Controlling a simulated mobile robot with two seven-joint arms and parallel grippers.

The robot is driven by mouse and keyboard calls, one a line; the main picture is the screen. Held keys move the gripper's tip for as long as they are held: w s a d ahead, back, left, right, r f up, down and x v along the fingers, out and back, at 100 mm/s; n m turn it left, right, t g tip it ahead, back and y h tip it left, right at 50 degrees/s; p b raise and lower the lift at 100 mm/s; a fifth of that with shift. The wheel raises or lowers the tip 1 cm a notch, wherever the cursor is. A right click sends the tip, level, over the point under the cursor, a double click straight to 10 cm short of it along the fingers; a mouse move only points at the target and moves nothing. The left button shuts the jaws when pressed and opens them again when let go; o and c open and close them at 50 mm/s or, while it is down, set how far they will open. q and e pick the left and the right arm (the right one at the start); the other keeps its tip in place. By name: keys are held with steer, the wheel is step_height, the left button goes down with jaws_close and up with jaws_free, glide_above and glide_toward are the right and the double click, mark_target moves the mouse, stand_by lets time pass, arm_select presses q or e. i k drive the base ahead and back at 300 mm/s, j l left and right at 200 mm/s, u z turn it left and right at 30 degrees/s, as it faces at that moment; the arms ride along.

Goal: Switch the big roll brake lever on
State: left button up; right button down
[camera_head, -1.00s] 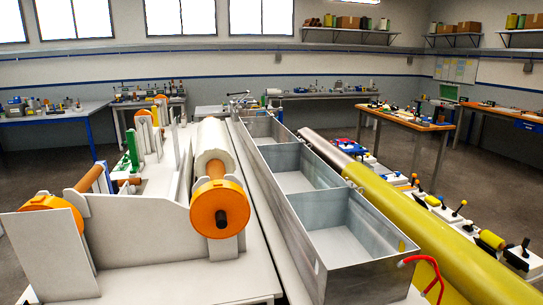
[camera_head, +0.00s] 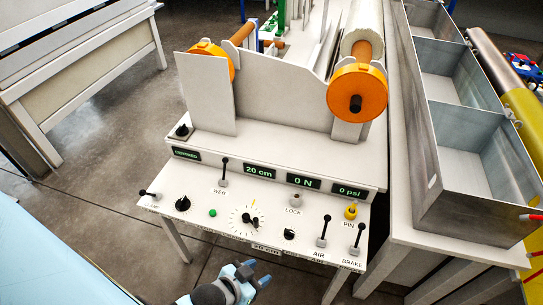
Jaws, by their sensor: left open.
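The brake lever (camera_head: 358,238) stands at the right end of the white control panel (camera_head: 215,207), above the label BRAKE. It has a black knob on a thin stem and leans slightly back. The big white roll (camera_head: 364,22) with an orange end disc (camera_head: 356,91) sits above the panel's right side. My left gripper (camera_head: 254,274) is at the bottom centre, open and empty, in front of the panel's near edge. It is well to the left of the brake lever and apart from it. My right gripper is not in view.
The AIR lever (camera_head: 323,231) stands just left of the brake lever, with a yellow PIN knob (camera_head: 351,210) behind. A dial (camera_head: 247,218), a WEB lever (camera_head: 224,172) and green displays (camera_head: 260,171) are on the machine. A metal trough (camera_head: 425,120) is at right.

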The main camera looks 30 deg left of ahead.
mark_target(361, 226)
steer(key=k+j, duration=0.1)
steer(key=j, duration=0.55)
steer(key=k+j, duration=0.1)
steer(key=j, duration=1.2)
steer(key=k+z, duration=0.05)
